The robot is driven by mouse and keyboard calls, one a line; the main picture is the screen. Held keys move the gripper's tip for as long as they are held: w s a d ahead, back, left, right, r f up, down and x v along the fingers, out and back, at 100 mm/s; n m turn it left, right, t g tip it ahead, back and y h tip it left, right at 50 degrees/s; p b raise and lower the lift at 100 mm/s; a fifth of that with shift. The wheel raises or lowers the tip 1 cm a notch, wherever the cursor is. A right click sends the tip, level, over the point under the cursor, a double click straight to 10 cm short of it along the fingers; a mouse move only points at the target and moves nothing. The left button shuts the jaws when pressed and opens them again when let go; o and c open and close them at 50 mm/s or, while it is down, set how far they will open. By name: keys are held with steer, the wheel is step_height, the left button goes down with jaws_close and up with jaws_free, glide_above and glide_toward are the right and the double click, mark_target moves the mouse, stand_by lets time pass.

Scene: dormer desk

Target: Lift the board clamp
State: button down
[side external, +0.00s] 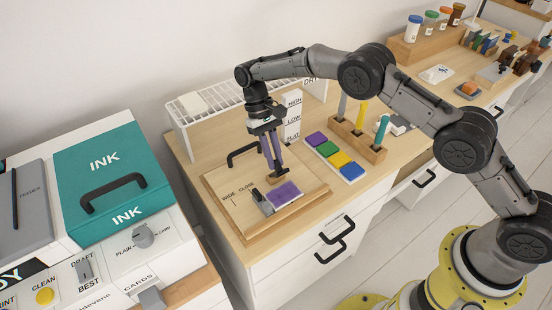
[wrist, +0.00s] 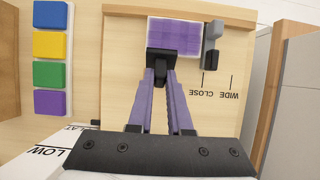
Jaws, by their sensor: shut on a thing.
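A wooden board (side external: 225,207) lies on the desk, with a purple stamped card (side external: 286,193) on it; the card also shows in the wrist view (wrist: 175,35). A dark clamp piece (wrist: 162,62) stands at the card's near edge in the wrist view. My gripper (wrist: 161,78) points down over the board, with its narrow purple fingers shut on this dark piece. In the side view, my gripper (side external: 275,168) is just behind the card, and the fingers partly hide the clamp. I cannot tell whether the clamp is raised off the card.
A small dark-grey slider (wrist: 211,45) sits beside the card, near the WIDE and CLOSE marks. A black handle (side external: 243,153) stands at the board's back. Colored pads (side external: 337,158) and a tool rack (side external: 358,142) are to the right; a white wire shelf (side external: 245,95) is behind.

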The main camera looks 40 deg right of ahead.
steer(key=shift+w+f+g, duration=0.1)
steer(key=shift+w+g, duration=0.25)
steer(key=shift+g, duration=0.15)
steer(key=shift+w+g, duration=0.25)
steer(key=shift+g, duration=0.35)
steer(key=c, duration=0.8)
jaws_free()
steer(key=shift+c, duration=0.2)
